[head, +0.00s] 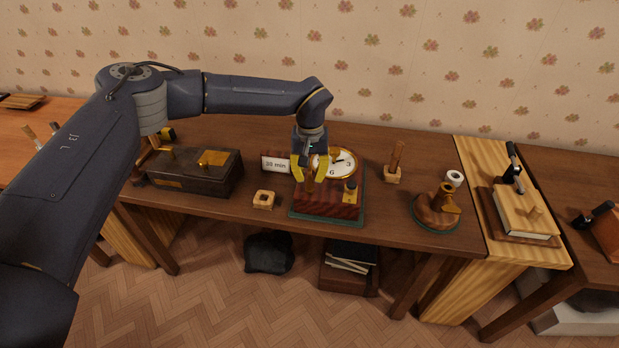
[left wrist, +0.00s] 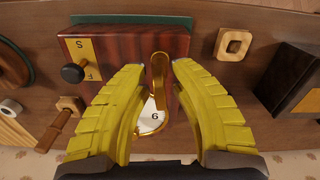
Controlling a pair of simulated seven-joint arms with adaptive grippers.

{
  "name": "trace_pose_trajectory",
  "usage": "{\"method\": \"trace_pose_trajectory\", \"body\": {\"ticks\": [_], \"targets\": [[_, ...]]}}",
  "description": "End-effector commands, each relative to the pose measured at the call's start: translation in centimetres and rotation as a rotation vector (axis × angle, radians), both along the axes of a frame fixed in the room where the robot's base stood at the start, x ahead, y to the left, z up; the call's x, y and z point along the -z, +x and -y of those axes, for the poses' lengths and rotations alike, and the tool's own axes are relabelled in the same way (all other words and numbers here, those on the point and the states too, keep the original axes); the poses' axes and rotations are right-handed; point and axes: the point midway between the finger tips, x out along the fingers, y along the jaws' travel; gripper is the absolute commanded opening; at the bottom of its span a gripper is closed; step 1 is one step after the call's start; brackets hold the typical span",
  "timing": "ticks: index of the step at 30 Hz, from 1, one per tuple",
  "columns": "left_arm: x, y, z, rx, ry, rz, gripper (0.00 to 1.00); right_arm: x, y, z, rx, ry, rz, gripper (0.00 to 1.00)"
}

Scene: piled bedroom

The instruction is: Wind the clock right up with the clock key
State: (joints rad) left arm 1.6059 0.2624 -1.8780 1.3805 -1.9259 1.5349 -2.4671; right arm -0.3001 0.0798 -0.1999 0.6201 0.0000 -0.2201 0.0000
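The clock (head: 328,206) has a dark red wooden case on a green base, with a round white dial (head: 342,166) behind. A brown, brass-edged upright piece, which looks like the clock key (left wrist: 158,72), stands at the case top. My left gripper (head: 310,180) points down over the case, its yellow fingers spread either side of this piece. In the left wrist view, gaps show between the piece and both fingertips (left wrist: 160,68). How it seats in the case is hidden. A black knob (left wrist: 74,73) sits on a brass plate marked S and F. My right gripper is out of view.
A "30 min" card (head: 275,164) stands left of the dial. A square wooden block with a hole (head: 263,199) lies front left, near a dark box (head: 190,175). Right are a peg in a block (head: 395,165) and a round wooden stand (head: 436,209).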

Motion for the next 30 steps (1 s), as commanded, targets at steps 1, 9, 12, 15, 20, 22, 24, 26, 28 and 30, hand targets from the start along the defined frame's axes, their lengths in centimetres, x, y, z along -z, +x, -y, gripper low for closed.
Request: {"method": "trace_pose_trajectory", "body": {"ticks": [1,9,12,15,20,22,24,26,28,30], "targets": [[-0.1,0.0,0.0,-0.001,0.0,0.001,0.29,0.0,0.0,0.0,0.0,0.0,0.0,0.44],[-0.1,0.1,0.0,-0.003,-0.001,0.002,0.4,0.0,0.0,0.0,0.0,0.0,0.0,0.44],[-0.3,0.1,0.0,-0.003,-0.001,0.003,0.4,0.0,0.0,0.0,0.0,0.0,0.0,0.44],[-0.8,0.1,0.0,-0.004,-0.001,0.004,0.4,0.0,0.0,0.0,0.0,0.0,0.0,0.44],[-2.2,0.2,0.0,-0.005,0.0,0.004,0.4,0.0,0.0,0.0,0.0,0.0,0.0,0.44],[-2.8,0.1,0.0,-0.005,-0.001,0.004,0.4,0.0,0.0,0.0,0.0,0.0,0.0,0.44],[-3.3,0.1,0.0,-0.004,-0.001,0.003,0.4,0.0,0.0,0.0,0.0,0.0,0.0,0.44],[-3.8,0.1,0.0,-0.004,-0.001,0.004,0.4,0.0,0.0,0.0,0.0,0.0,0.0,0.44],[-4.4,0.2,0.0,-0.003,-0.001,0.005,0.4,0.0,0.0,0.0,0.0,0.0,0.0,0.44],[-5.0,0.1,0.0,-0.003,-0.001,0.004,0.4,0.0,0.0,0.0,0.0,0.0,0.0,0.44]]}}
